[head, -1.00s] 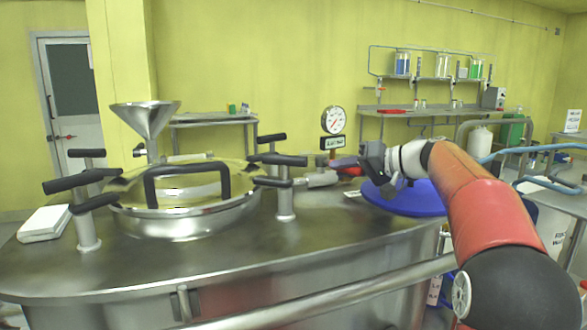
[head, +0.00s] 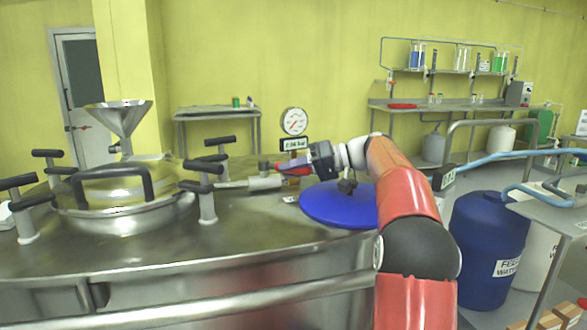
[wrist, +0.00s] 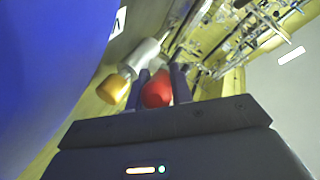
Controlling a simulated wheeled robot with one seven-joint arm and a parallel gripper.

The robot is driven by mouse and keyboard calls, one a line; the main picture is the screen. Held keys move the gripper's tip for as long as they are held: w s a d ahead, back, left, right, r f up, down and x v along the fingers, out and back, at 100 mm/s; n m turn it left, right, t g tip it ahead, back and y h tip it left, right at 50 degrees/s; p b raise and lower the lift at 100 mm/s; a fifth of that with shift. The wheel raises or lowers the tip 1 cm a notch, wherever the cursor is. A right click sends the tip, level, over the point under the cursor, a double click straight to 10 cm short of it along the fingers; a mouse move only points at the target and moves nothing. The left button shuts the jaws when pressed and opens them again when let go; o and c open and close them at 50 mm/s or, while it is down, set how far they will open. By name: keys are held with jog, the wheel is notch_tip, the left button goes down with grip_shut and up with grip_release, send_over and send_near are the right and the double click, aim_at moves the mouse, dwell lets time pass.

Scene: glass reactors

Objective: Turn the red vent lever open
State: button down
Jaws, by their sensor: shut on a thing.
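The red vent lever (head: 294,170) sticks out to the right from a metal valve on the reactor top, below the round pressure gauge (head: 294,121). My gripper (head: 310,163) comes in from the right and is shut on the lever. In the wrist view the lever's red end (wrist: 157,91) sits between the two dark fingers of my gripper (wrist: 158,92). The metal valve pipe (head: 252,183) shows left of the lever. The fingers partly hide the lever, so its exact angle is hard to tell.
A blue round lid (head: 340,207) lies on the reactor top under my arm. The domed hatch (head: 110,190) with black clamp handles and a funnel (head: 118,120) stand at the left. A blue feed water drum (head: 488,245) stands at the right. A rail (head: 230,307) runs along the front.

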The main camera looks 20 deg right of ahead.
dwell(0.3)
jog(key=c, duration=1.2)
grip_release()
jog(key=shift+c, duration=0.2)
jog(key=v, duration=0.7)
jog(key=shift+s+d, duration=0.1)
jog(key=shift+d, duration=0.3)
